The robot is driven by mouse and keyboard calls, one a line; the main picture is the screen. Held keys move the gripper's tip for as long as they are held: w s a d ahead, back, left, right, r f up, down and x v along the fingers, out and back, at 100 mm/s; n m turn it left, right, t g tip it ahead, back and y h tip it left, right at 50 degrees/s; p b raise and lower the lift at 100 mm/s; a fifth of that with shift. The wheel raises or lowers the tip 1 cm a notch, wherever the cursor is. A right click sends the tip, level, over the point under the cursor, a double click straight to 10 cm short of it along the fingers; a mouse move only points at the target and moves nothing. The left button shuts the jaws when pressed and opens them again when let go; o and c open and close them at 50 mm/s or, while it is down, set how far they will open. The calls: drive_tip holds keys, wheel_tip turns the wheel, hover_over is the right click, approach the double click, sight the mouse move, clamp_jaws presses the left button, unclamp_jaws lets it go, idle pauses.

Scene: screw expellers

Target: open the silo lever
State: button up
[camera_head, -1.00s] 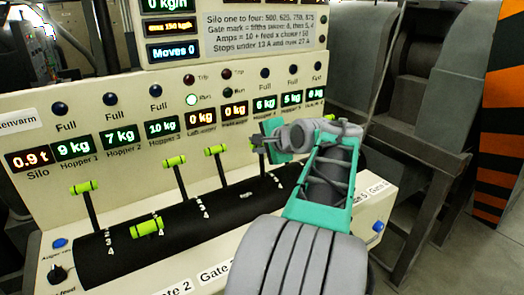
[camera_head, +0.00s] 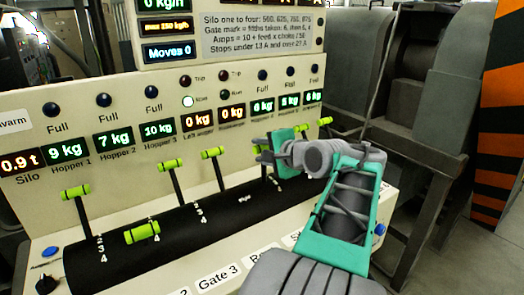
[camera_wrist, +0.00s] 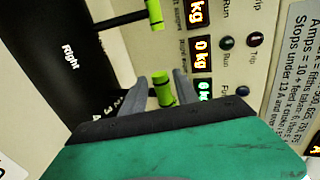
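A slanted console (camera_head: 100,145) carries a row of levers with lime-green handles. Handles show at the far left (camera_head: 75,192), low in front (camera_head: 142,233), and in the middle (camera_head: 168,163) and (camera_head: 213,153). Two more show right of my gripper, one of them at the end (camera_head: 325,121). My gripper (camera_head: 262,152) is at the row's right half. In the wrist view its fingers (camera_wrist: 163,92) stand apart on either side of a green handle (camera_wrist: 164,90); firm contact is not visible. My arm hides some lower labels, so I cannot tell which lever is the silo's.
A black curved cover (camera_head: 185,230) runs under the levers, with number marks. Displays and round lamps line the panel above. A neighbouring handle (camera_wrist: 155,14) is close to my gripper in the wrist view. Grey machinery (camera_head: 420,100) stands to the right, with open space in front of it.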

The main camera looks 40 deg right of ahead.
drive_tip(key=shift+o, duration=0.5)
drive_tip(key=shift+s, duration=0.1)
drive_tip(key=shift+s+r, duration=0.2)
drive_tip(key=shift+s, duration=0.15)
drive_tip(key=v, duration=0.7)
